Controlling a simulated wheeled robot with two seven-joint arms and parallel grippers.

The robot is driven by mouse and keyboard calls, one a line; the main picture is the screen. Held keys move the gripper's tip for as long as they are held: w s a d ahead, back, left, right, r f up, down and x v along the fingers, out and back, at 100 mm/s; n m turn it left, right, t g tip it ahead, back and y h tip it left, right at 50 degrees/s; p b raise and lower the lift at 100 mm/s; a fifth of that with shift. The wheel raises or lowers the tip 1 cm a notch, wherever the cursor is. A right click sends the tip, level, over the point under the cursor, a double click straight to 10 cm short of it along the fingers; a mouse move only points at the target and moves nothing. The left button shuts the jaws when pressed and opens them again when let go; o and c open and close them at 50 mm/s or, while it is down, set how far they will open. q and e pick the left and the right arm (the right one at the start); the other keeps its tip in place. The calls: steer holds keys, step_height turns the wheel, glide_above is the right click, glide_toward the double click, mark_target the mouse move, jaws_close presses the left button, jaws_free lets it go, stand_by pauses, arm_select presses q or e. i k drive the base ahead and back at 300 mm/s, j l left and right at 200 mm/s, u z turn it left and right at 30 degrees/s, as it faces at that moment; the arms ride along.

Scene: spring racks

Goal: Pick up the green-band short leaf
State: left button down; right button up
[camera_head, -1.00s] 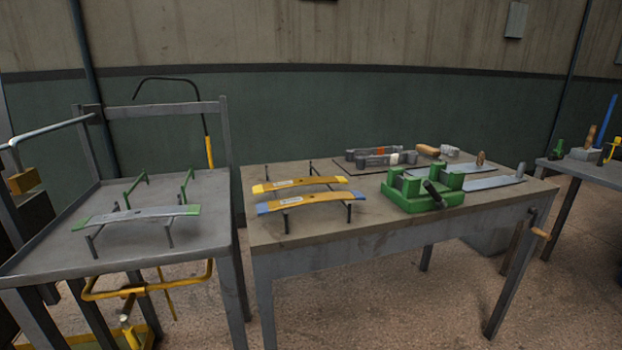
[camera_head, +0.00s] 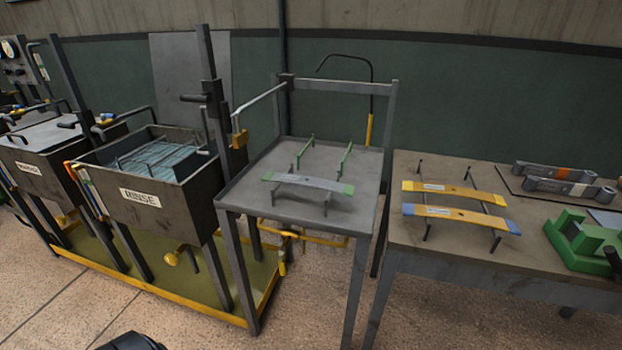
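The green-band short leaf (camera_head: 308,183) is a grey, slightly arched metal strip with green ends. It rests across small upright posts on the grey metal stand (camera_head: 256,165), left of the wooden-topped table. Two green-topped rack rails (camera_head: 345,158) stand behind it on the same stand. Neither gripper can be made out in the head view, and nothing touches the leaf. A dark part, probably mine, shows at the bottom edge.
A table (camera_head: 405,249) at right holds a yellow leaf with yellow ends (camera_head: 454,191), one with blue ends (camera_head: 461,216) and a green fixture (camera_head: 580,243). A RINSE tank (camera_head: 143,196) stands left. The foreground floor (camera_head: 185,322) is mostly clear.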

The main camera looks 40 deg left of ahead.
mark_target(345, 189)
steer(key=i+l+u, duration=0.1)
steer(key=i+u, duration=0.35)
steer(key=i+l+u, duration=0.15)
steer(key=u, duration=0.3)
steer(key=i+l, duration=0.05)
steer(key=i, duration=0.05)
